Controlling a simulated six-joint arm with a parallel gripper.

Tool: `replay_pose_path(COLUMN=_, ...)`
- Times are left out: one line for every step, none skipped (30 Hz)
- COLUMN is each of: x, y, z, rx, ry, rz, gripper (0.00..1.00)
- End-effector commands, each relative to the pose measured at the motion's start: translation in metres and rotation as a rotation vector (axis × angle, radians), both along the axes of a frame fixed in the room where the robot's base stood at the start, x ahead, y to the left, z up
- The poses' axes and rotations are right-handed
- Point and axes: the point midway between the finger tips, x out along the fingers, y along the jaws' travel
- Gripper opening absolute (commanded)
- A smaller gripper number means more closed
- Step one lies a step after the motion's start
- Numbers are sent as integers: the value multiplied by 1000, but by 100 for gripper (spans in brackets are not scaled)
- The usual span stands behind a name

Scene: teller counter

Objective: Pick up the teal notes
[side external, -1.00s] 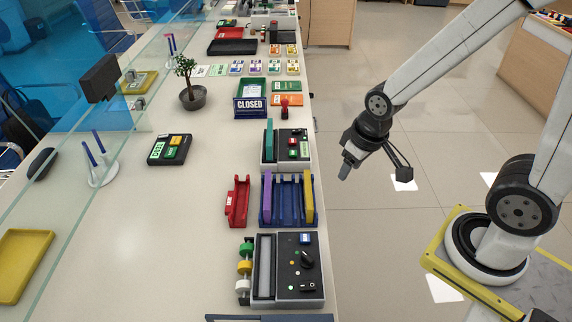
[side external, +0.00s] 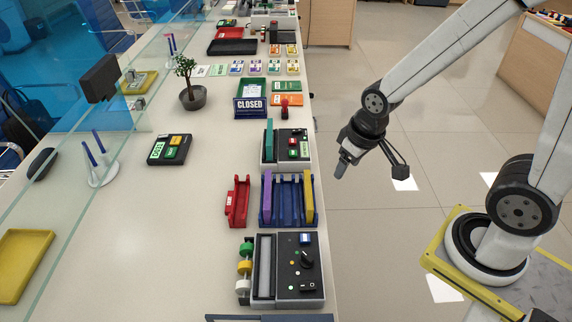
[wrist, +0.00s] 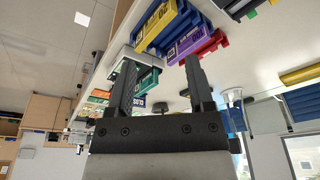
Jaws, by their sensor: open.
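The teal notes (side external: 269,138) stand upright in a slot on the left side of a grey-and-black machine (side external: 299,163) on the counter. They also show in the wrist view (wrist: 149,79), seen between my fingers but farther off. My gripper (side external: 341,171) hangs over the floor, right of the counter edge and apart from the notes. In the wrist view my gripper (wrist: 160,72) has its two fingers spread with nothing held between them.
A blue rack (side external: 289,216) with purple and yellow notes stands in front of the machine, with a red holder (side external: 238,202) beside it. A CLOSED sign (side external: 250,107) and a stamp (side external: 284,108) stand behind. The counter's left middle is mostly clear.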

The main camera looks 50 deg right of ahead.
Motion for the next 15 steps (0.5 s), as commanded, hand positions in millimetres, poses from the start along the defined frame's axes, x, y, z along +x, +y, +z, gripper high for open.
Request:
replay_pose_path(x=6, y=-1, z=0, rx=0, ry=1, rz=-8, gripper=68)
replay_pose_path(x=10, y=-1, z=0, rx=0, ry=0, rz=-16, gripper=68)
replay_pose_path(x=16, y=-2, z=1, rx=0, ry=0, rz=-26, gripper=68)
replay_pose_path(x=22, y=-3, z=1, rx=-1, ry=-1, rz=-35, gripper=68)
replay_pose_path(x=28, y=-3, z=1, rx=-1, ry=-1, rz=-44, gripper=68)
replay_pose_path(x=36, y=-4, z=1, rx=-1, ry=-1, rz=-61, gripper=68)
replay_pose_path(x=44, y=-5, z=1, rx=-1, ry=-2, rz=-73, gripper=68)
replay_pose_path(x=51, y=-6, z=1, rx=-2, ry=-2, rz=-87, gripper=68)
replay_pose_path(x=62, y=-8, z=1, rx=-3, ry=-4, rz=-105, gripper=68)
replay_pose_path(x=71, y=-9, z=1, rx=-3, ry=-6, rz=-120, gripper=68)
replay_pose_path(x=79, y=-10, z=0, rx=-4, ry=-7, rz=-137, gripper=68)
replay_pose_path(x=90, y=-12, z=-1, rx=-6, ry=-8, rz=-157, gripper=68)
replay_pose_path(x=99, y=-13, z=-2, rx=-6, ry=-9, rz=-173, gripper=68)
replay_pose_path(x=107, y=-15, z=-2, rx=-8, ry=-11, rz=-189, gripper=68)
replay_pose_path(x=118, y=-17, z=-4, rx=-9, ry=-14, rz=-210, gripper=68)
